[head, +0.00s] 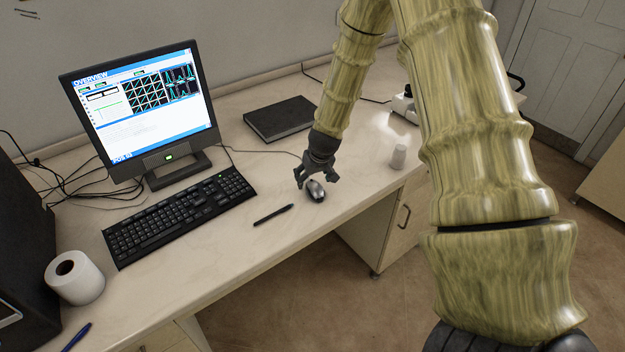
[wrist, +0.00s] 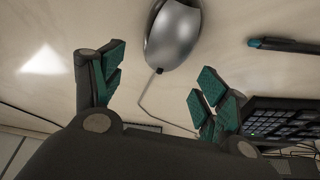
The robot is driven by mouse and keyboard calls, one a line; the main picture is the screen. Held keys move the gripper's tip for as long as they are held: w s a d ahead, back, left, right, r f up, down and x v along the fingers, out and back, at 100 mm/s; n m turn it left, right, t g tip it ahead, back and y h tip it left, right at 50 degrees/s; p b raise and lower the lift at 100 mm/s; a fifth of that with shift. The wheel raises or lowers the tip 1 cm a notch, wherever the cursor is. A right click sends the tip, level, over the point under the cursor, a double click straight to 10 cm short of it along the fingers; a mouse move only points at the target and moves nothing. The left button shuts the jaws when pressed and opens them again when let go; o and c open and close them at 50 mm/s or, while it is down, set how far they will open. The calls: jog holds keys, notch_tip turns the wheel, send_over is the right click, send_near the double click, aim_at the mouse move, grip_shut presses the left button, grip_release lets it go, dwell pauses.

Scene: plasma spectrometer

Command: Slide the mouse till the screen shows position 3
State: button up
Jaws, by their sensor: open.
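The mouse (head: 316,191), silver-grey and black, lies on the desk right of the keyboard. In the wrist view the mouse (wrist: 173,35) is at the top centre, its cable running down between the fingers. My gripper (head: 316,178) is open just behind the mouse, close above the desk. In the wrist view the open fingers of my gripper (wrist: 155,82) hold nothing, and the mouse is beyond their tips. I cannot tell whether a finger touches it. The monitor screen (head: 140,100) shows an "OVERVIEW" page with plots; small text at its lower left appears to read "POS 03".
A black pen (head: 273,215) lies left of the mouse, beside the keyboard (head: 180,213). A black book (head: 280,119) lies behind. A paper roll (head: 75,278) is at the front left. The desk's front edge is close to the mouse.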

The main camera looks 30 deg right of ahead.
aim_at(317, 189)
jog(key=v, duration=0.9)
jog(key=shift+r, duration=0.15)
dwell(0.4)
